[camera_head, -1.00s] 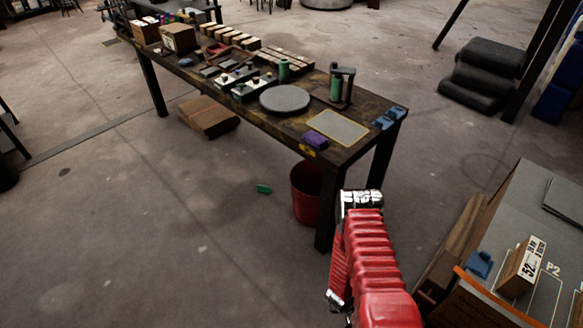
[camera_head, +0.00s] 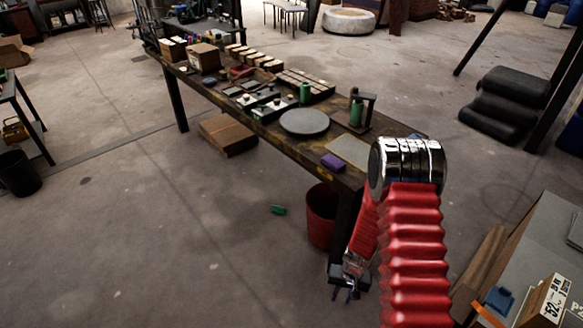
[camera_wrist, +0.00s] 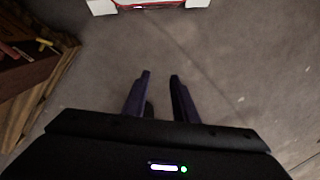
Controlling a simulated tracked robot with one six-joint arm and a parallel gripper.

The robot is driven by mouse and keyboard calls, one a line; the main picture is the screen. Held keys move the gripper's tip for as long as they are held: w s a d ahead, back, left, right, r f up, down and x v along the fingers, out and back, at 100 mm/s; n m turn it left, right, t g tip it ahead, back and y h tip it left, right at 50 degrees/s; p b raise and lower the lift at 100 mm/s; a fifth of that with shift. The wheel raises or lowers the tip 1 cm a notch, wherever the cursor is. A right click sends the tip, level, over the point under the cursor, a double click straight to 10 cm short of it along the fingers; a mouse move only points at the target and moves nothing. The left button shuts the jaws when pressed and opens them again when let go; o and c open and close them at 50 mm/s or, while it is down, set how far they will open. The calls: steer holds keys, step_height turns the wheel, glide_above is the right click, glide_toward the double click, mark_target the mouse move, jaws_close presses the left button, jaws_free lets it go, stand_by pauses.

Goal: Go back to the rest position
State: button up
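My gripper (camera_head: 345,293) hangs low beside my red arm in the head view, in front of the long workbench's near leg. In the wrist view its two dark fingers (camera_wrist: 158,95) stand apart with only bare floor between them. It is open and holds nothing. My arm is folded, with its red ribbed sleeve and chrome joint raised in front of the bench's near right corner.
The long dark workbench (camera_head: 265,135) carries a round grey plate (camera_head: 304,121), a purple block (camera_head: 333,162) and several other items. A red bin (camera_head: 321,215) stands under it. A grey-topped table (camera_head: 545,235) holds a labelled box (camera_head: 545,302) at right. Open floor lies left.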

steer(key=s+r+n+t, duration=0.1)
steer(key=s+r, duration=0.4)
steer(key=r, duration=1.2)
steer(key=s+r+t, duration=0.3)
steer(key=s+r, duration=0.3)
steer(key=r, duration=1.1)
steer(key=s+a+r+n+t+h, duration=0.1)
steer(key=s+r, duration=0.4)
steer(key=r, duration=1.2)
steer(key=shift+s+r+n+t, duration=0.2)
steer(key=shift+r+n+t, duration=0.1)
steer(key=shift+t, duration=0.1)
